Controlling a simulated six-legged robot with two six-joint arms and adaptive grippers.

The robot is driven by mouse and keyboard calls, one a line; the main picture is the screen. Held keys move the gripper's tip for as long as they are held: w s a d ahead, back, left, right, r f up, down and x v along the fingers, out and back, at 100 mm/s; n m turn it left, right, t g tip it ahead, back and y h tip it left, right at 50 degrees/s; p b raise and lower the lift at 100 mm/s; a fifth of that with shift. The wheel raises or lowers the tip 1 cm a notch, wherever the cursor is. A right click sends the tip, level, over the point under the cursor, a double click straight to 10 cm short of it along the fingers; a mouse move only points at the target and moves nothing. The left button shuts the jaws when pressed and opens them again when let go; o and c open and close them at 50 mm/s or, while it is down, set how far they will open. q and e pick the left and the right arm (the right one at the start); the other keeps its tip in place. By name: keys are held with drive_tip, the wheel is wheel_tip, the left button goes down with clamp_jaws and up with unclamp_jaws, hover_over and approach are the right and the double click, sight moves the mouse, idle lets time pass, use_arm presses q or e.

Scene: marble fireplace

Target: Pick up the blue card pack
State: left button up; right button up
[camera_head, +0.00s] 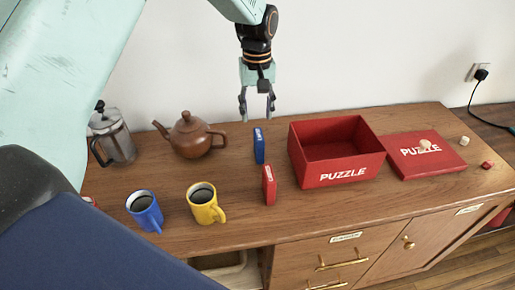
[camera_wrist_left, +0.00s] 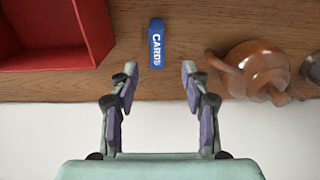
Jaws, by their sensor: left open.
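The blue card pack (camera_head: 259,145) stands upright on the wooden cabinet top, between the brown teapot and the red puzzle box. It also shows in the left wrist view (camera_wrist_left: 157,45), marked CARDS, ahead of the gap between my fingertips. My left gripper (camera_head: 257,116) is open and empty, pointing down above and behind the pack, close to the wall. In the left wrist view my left gripper (camera_wrist_left: 159,68) has its fingers apart, with the pack not between them. I do not see my right gripper.
A red card pack (camera_head: 269,184) stands in front of the blue one. The open puzzle box (camera_head: 337,176) is right, with its lid (camera_head: 427,155) beyond. The teapot (camera_head: 190,136), French press (camera_head: 112,138), blue mug (camera_head: 145,211) and yellow mug (camera_head: 205,204) are left.

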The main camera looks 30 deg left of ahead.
sight(257, 135)
use_arm(q)
drive_tip(key=shift+d+f+b, duration=0.1)
drive_tip(key=shift+f+b, duration=0.25)
drive_tip(key=shift+f, duration=0.25)
drive_tip(key=shift+s+d+f+b, duration=0.1)
drive_tip(key=shift+s+f+b, duration=0.1)
drive_tip(key=shift+f+b, duration=0.35)
drive_tip(key=shift+s+d+f+b, duration=0.15)
drive_tip(key=shift+f+b, duration=0.15)
drive_tip(key=shift+b, duration=0.35)
drive_tip(key=shift+a+f+b, duration=0.15)
drive_tip(key=shift+f+b, duration=0.2)
drive_tip(key=shift+w+a+f+b, duration=0.15)
drive_tip(key=shift+w+f+b, duration=0.2)
drive_tip(key=shift+f, duration=0.8)
drive_tip(key=shift+s+f, duration=0.25)
drive_tip(key=shift+f, duration=0.3)
drive_tip(key=f, duration=0.3)
drive_tip(key=f+b, duration=0.1)
drive_tip(key=shift+w+d+f, duration=0.2)
drive_tip(key=shift+w+f, duration=0.1)
drive_tip(key=shift+w, duration=0.05)
drive_tip(key=shift+f, duration=0.35)
drive_tip(key=shift+s, duration=0.1)
